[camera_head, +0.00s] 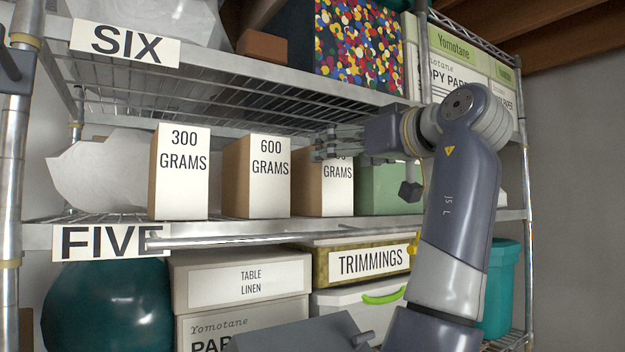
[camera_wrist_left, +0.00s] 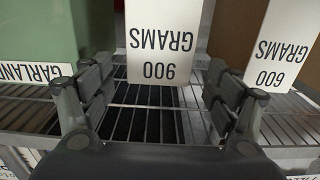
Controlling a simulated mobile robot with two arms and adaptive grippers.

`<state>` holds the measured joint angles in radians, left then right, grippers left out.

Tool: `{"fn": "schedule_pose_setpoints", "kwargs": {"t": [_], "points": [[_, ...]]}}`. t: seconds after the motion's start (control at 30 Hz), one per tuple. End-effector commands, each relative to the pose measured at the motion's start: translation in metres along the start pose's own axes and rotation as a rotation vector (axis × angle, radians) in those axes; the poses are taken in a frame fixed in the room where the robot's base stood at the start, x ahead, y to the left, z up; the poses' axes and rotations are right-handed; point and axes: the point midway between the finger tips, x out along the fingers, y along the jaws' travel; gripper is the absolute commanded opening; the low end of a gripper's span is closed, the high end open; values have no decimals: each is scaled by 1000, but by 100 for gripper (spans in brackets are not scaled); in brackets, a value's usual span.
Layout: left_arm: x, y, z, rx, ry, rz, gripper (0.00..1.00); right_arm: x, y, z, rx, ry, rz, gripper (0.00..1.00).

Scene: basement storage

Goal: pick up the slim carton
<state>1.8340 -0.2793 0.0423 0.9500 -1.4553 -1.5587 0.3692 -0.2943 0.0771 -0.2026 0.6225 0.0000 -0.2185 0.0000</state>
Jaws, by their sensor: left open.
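Three tall cartons with white label fronts and brown sides stand in a row on the shelf: 300 grams (camera_head: 180,172), 600 grams (camera_head: 262,190) and 900 grams (camera_head: 337,198). None is marked as slim. My left gripper (camera_head: 328,142) is open at the upper part of the 900 grams carton and hides part of its number in the head view. In the left wrist view, which is upside down, the 900 grams carton (camera_wrist_left: 160,45) shows between the open fingers (camera_wrist_left: 160,92), with gaps on both sides. The 600 grams carton (camera_wrist_left: 283,45) is at the right there. My right gripper is not in view.
A green box (camera_head: 385,190) stands right of the 900 grams carton. The wire shelf marked SIX (camera_head: 215,95) lies close above. Below are a table linen box (camera_head: 240,285) and a trimmings box (camera_head: 370,260). A shelf post (camera_head: 15,170) stands at the left.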

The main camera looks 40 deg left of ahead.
Motion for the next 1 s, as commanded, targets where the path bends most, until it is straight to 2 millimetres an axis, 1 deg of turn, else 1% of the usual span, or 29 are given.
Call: {"fn": "schedule_pose_setpoints", "kwargs": {"t": [0.03,0.1,0.2,0.27,0.37,0.5,0.6,0.73,0.93,0.97,1.0], "points": [[10,0,-3,1,-2,-2,82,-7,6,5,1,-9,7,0],[21,0,-2,1,-2,-2,82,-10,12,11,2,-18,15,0],[30,0,-2,0,-2,-2,82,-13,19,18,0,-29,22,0],[33,0,-4,0,-2,-2,82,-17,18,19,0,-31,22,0],[44,0,-9,1,-2,-2,82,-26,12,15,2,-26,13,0],[59,1,-15,0,-1,-2,82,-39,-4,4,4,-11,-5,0],[73,2,-13,2,-2,-1,82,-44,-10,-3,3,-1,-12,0],[80,1,-11,0,-1,-1,82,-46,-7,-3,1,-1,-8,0],[80,1,-10,0,0,-1,82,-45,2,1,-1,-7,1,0],[80,1,-10,0,0,-1,77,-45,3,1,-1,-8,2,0],[80,1,-10,0,0,-1,68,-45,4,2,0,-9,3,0]]}}
